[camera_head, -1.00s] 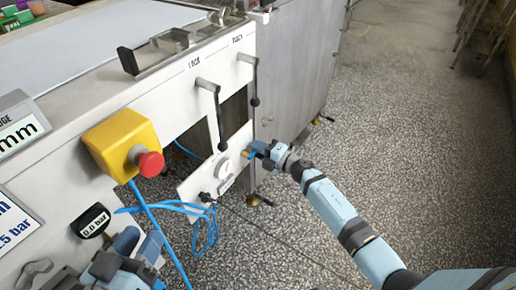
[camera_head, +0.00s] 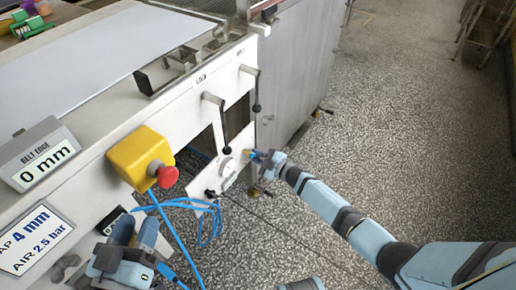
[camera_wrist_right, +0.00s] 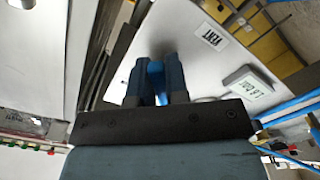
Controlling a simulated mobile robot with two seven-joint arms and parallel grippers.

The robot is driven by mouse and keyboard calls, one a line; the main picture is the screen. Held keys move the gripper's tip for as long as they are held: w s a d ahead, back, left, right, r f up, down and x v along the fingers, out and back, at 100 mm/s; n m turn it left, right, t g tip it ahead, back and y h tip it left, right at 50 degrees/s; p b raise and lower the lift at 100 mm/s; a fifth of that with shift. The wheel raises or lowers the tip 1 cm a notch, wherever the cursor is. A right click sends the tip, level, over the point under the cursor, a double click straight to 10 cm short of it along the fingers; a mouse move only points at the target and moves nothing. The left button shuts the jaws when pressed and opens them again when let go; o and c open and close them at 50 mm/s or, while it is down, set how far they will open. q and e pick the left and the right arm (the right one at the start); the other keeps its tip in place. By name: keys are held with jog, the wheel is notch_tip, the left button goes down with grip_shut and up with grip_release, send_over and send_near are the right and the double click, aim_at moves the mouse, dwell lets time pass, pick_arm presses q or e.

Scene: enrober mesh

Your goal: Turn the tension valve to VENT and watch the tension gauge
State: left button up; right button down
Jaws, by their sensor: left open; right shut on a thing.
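My right gripper (camera_head: 256,156) is at the right edge of the small white valve panel (camera_head: 212,190), below the levers. In the right wrist view its fingers (camera_wrist_right: 156,82) are shut on a small blue part (camera_wrist_right: 155,76), which looks like the valve handle. A VENT label (camera_wrist_right: 212,39) is on the white plate beside the fingers. I cannot tell which setting the handle points to.
A yellow box with a red button (camera_head: 167,177) juts out from the machine front. Loose blue tubing (camera_head: 210,225) hangs below the panel. Two black-knobbed levers (camera_head: 226,150) stick out above it. A BELT EDGE display (camera_head: 45,165) reads 0 mm.

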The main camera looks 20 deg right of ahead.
aim_at(244, 159)
jog(key=m+p, duration=0.1)
jog(key=m, duration=0.1)
jog(key=s+a+m+p, duration=0.1)
jog(key=m, duration=0.2)
jog(key=a+f+m+p, duration=0.1)
jog(key=m, duration=0.1)
jog(key=shift+s+m, duration=0.35)
jog(key=shift+m, duration=0.05)
pick_arm(q)
jog(key=s+a+f+g+y, duration=0.1)
jog(key=a+f+g+y, duration=0.2)
jog(key=f, duration=0.4)
jog(key=shift+s+a+f+g+p, duration=0.15)
jog(key=shift+g+p, duration=0.25)
pick_arm(e)
jog(key=shift+s+a+f+m, duration=0.1)
jog(key=shift+m, duration=0.3)
pick_arm(q)
jog(key=shift+s+a+f, duration=0.1)
jog(key=shift+s+f, duration=0.1)
jog(key=shift+f, duration=0.1)
pick_arm(e)
jog(key=c, duration=1.1)
grip_release()
